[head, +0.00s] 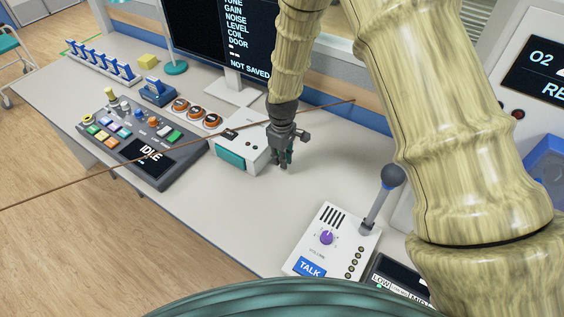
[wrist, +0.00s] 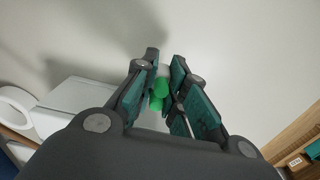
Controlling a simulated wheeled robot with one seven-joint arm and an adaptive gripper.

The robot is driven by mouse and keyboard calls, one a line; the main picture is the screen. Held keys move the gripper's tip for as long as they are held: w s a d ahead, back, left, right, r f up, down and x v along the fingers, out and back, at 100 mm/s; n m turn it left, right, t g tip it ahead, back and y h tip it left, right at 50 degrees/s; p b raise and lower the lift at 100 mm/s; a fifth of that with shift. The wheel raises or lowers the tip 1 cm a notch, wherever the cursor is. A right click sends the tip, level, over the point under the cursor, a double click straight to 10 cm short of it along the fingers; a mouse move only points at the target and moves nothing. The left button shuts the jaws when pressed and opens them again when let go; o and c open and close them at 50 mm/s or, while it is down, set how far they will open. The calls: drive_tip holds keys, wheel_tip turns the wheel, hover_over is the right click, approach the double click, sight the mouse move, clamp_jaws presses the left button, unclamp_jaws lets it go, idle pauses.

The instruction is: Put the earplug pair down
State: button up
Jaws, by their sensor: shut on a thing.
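My gripper (head: 285,162) points down at the desk (head: 330,180), just right of a white box with a teal front. In the wrist view my gripper (wrist: 160,75) is shut on the earplug pair (wrist: 160,88), which shows as small bright green pieces between the dark teal finger pads. The earplugs are partly covered by the fingers, and I cannot make them out in the head view. In the head view the fingertips are close to the desk top; whether the earplugs touch it, I cannot tell.
The white box (head: 240,143) stands close on the left. A control panel (head: 140,140) marked IDLE is further left. A white talk unit (head: 330,243) with a microphone (head: 388,180) is nearer. A monitor (head: 220,40) stands behind. Bare desk lies between my gripper and the talk unit.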

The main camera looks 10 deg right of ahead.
drive_tip(key=shift+f+p, duration=0.7)
drive_tip(key=shift+f, duration=1.05)
drive_tip(key=shift+f, duration=0.15)
drive_tip(key=o, duration=0.6)
drive_tip(key=shift+w, duration=0.1)
drive_tip(key=shift+o, duration=0.2)
drive_tip(key=shift+r+b, duration=1.65)
drive_tip(key=shift+r, duration=4.55)
